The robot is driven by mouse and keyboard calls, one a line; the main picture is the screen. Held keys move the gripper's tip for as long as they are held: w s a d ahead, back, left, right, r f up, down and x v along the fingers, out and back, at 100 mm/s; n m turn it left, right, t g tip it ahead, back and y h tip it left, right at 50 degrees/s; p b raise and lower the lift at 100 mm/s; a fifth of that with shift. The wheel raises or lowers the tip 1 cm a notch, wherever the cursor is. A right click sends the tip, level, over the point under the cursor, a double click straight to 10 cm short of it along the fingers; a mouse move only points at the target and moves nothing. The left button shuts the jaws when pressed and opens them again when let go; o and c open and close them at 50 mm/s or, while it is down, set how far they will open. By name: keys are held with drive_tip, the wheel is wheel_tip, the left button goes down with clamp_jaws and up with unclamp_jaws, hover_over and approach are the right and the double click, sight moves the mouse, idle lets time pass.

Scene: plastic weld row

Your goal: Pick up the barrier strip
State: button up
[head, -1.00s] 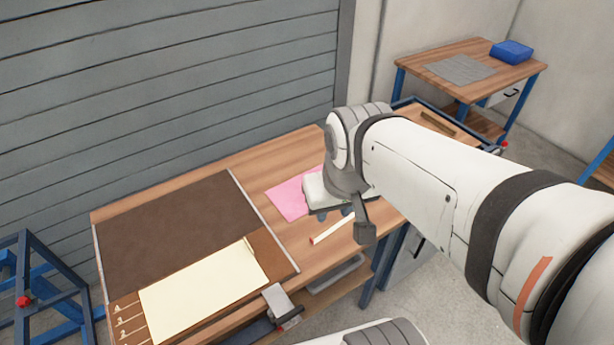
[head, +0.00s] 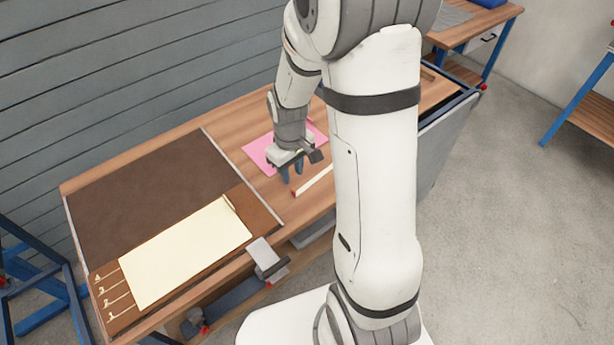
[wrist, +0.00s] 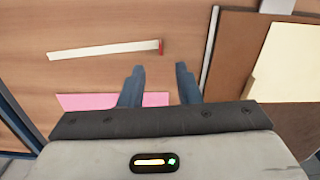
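A long, thin cream strip with a red end (head: 316,180) lies flat on the wooden bench; I take it to be the barrier strip. In the wrist view the strip (wrist: 105,50) lies above and left of the fingers, with its red end almost in line with the gap between them. My arm may hide the strip's far end in the head view.
A pink sheet (head: 258,152) lies behind the gripper. A dark brown mat (head: 150,195) and a cream sheet (head: 185,250) cover the bench's left part. A grey clamp-like part (head: 265,255) sits at the front edge. Bare wood surrounds the strip.

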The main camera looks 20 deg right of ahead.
sight(294, 192)
wheel_tip(294, 192, down, 8)
drive_tip(key=shift+s+r+p, duration=0.1)
drive_tip(key=shift+r+p, duration=0.15)
drive_tip(key=shift+p, duration=0.15)
clamp_jaws()
idle(0.4)
